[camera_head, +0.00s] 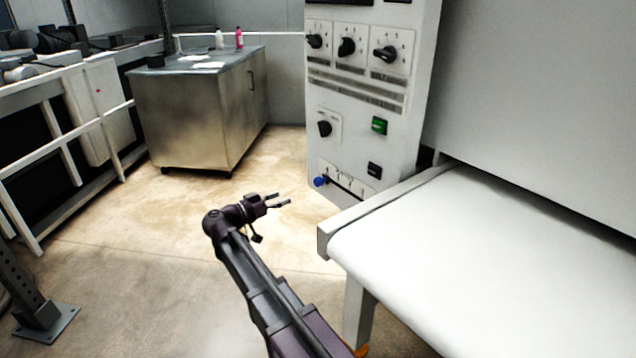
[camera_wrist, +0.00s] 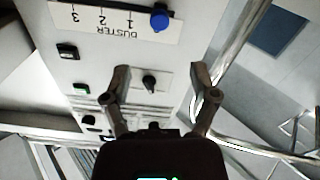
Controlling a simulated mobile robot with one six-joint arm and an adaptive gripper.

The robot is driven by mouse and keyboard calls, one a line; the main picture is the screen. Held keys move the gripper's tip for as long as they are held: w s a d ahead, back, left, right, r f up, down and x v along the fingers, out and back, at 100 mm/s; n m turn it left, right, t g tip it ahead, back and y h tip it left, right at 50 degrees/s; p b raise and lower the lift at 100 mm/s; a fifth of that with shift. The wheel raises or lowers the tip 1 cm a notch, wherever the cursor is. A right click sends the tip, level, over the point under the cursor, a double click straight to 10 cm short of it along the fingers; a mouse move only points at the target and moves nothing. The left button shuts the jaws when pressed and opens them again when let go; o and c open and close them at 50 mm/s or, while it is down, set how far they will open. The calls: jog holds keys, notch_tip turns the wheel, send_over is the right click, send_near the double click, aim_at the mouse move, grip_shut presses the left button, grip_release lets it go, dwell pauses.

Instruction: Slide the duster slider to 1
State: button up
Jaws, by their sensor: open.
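The duster slider is on the lower front of a white control panel. Its blue knob (camera_head: 320,182) sits at the left end of the slot in the head view. In the wrist view the panel looks upside down, and the blue knob (camera_wrist: 159,20) is just right of the printed 1, on the side away from 2 and 3. The DUSTER scale plate (camera_wrist: 115,22) is readable there. My gripper (camera_head: 281,199) is open and empty, left of the slider in the head view. In the wrist view my gripper's fingers (camera_wrist: 160,70) are apart, with the blue knob beyond them.
Black rotary knobs (camera_head: 324,128), a green button (camera_head: 379,125) and a black switch (camera_head: 374,170) are above the slider. A white conveyor table (camera_head: 500,260) juts out at the right. A metal cabinet (camera_head: 190,115) stands behind. The floor left of the panel is clear.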

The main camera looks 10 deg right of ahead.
aim_at(316, 184)
jog(key=shift+d, duration=0.1)
jog(key=x, duration=1.3)
jog(key=shift+d, duration=0.25)
grip_shut()
